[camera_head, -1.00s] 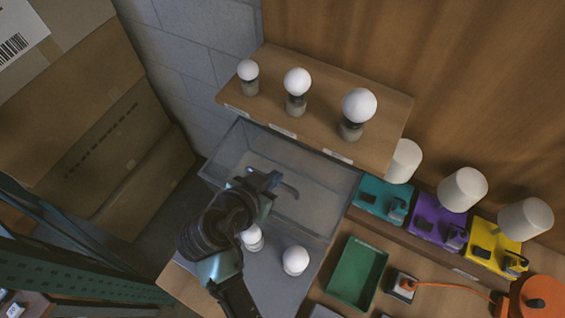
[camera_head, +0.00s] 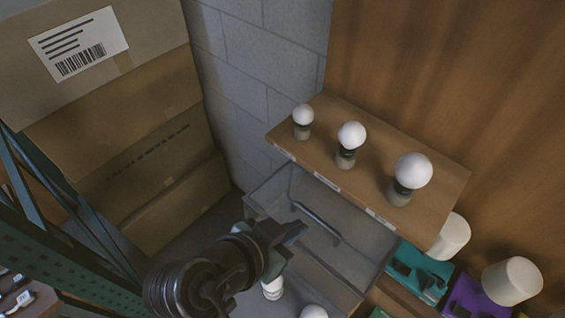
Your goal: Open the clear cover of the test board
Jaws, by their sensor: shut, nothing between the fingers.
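The clear cover (camera_head: 368,262) is a see-through box with a dark bar handle (camera_head: 316,224). It appears raised and tipped back behind the grey test board, below the wooden shelf. Two white bulbs stand on the board in front of it; one bulb (camera_head: 272,289) shows beside my arm and the other (camera_head: 313,312) is cut by the bottom edge. My gripper (camera_head: 295,231) is shut and empty. In the picture its tips are just below and left of the handle, seemingly apart from it. My arm hides part of the board and the cover's near left side.
The wooden shelf (camera_head: 445,186) with three round bulbs overhangs the cover's far side. Teal (camera_head: 420,272) and purple (camera_head: 478,298) lamp bases stand at right. Stacked cardboard boxes (camera_head: 150,150) and a green rack (camera_head: 70,255) stand at left. A block wall is behind.

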